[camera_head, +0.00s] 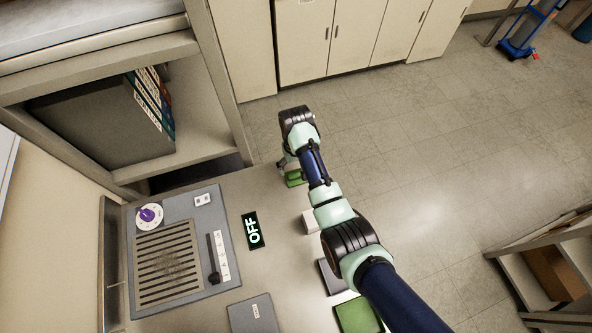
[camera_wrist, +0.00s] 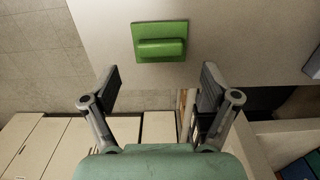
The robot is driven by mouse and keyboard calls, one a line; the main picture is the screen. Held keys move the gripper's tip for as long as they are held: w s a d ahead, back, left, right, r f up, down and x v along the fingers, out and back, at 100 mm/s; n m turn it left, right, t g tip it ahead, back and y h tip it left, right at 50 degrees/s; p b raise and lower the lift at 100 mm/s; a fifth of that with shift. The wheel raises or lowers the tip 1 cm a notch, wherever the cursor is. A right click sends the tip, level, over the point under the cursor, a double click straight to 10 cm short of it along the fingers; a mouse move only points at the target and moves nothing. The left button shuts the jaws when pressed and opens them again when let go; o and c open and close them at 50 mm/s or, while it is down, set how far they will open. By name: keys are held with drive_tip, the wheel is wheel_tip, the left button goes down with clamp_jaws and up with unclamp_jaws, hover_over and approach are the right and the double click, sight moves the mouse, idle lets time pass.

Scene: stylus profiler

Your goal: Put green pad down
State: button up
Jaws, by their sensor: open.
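A green pad (camera_wrist: 160,48) with a raised bar across its top lies on the light bench top in the wrist view. It also shows in the head view near the bench's far right edge (camera_head: 295,180), partly hidden by my arm. My gripper (camera_wrist: 160,80) is open and empty. Its two fingers are apart from the pad, with the pad beyond their tips. In the head view my gripper (camera_head: 286,163) is beside the pad, mostly hidden behind my wrist. A larger green pad (camera_head: 357,315) lies near the bottom of the head view, partly covered by my arm.
A grey panel with a slatted grille (camera_head: 172,262), a purple knob (camera_head: 149,214) and a slider (camera_head: 213,276) takes up the bench's left. An OFF sign (camera_head: 252,231), a white block (camera_head: 311,222) and dark grey pads (camera_head: 253,315) lie nearby. A shelf with binders (camera_head: 105,122) stands beyond.

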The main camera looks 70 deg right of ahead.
sight(296, 174)
wheel_tip(296, 174, up, 6)
drive_tip(key=shift+r+p, duration=0.2)
drive_tip(key=shift+p, duration=0.15)
drive_tip(key=w+a+r+n+t+h, duration=0.1)
drive_tip(key=w+a+r+n+t, duration=0.15)
drive_tip(key=w+a, duration=0.5)
drive_tip(key=w+a+r+n+t+h, duration=0.1)
drive_tip(key=w+a+r+n+t, duration=0.25)
drive_tip(key=a, duration=0.75)
drive_tip(key=s+a+r+n+t+y, duration=0.1)
drive_tip(key=a+r+n+t, duration=0.1)
drive_tip(key=a+r, duration=0.5)
drive_tip(key=s+a+r+n+t+y, duration=0.1)
drive_tip(key=a+r+t, duration=0.3)
drive_tip(key=a, duration=1.1)
wheel_tip(296, 174, up, 4)
drive_tip(key=shift+s+f+n+t, duration=0.2)
drive_tip(key=shift+s+n+t, duration=0.2)
drive_tip(key=shift+n, duration=0.1)
